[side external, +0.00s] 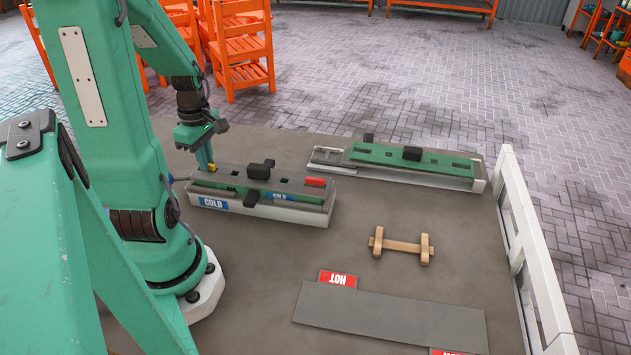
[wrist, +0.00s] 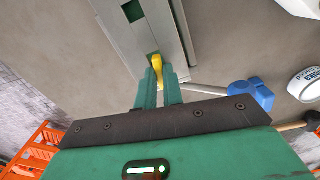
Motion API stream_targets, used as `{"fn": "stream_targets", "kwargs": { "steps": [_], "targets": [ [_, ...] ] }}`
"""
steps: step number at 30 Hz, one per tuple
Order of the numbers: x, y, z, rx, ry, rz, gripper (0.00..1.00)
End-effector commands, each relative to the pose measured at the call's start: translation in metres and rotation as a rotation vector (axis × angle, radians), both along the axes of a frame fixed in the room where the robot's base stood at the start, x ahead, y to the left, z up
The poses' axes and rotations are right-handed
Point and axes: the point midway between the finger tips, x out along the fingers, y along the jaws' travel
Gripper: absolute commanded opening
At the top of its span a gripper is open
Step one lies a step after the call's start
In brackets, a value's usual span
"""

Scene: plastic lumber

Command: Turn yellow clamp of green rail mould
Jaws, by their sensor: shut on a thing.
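The mould with the COLD label (side external: 282,212) lies on the table in front of my arm, with a green strip along it and black blocks on top. The yellow clamp (side external: 212,167) is at its left end, and it also shows in the wrist view (wrist: 157,63). My gripper (side external: 207,163) points down at that end. In the wrist view its green fingers (wrist: 159,85) are shut on the yellow clamp, hiding part of it. A red clamp (side external: 316,182) is at the mould's right end.
A blue-handled tool (wrist: 250,93) lies close beside my fingers. A second mould with a green top (side external: 430,163) stands behind right. A wooden piece (side external: 401,246) and a grey HOT-labelled mat (side external: 390,314) lie in front. A white rail (side external: 530,240) bounds the right edge.

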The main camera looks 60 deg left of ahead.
Motion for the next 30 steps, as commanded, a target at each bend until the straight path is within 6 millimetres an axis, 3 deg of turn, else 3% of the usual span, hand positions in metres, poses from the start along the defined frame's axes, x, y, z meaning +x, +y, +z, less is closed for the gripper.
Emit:
{"fn": "stream_targets", "kwargs": {
  "steps": [9, 23, 24, 27, 30],
  "targets": [
    [0.0004, 0.0008, 0.0006, 0.003, -0.002, 0.128, 0.00],
    [0.0003, 0.0007, 0.0006, 0.003, -0.002, 0.145, 0.00],
    [0.0003, 0.0007, 0.0006, 0.003, -0.002, 0.144, 0.15],
    [0.0003, 0.0006, 0.0005, 0.002, -0.001, 0.144, 0.31],
    [0.0002, 0.0004, 0.0003, 0.001, -0.002, 0.144, 0.31]
  ]
}}
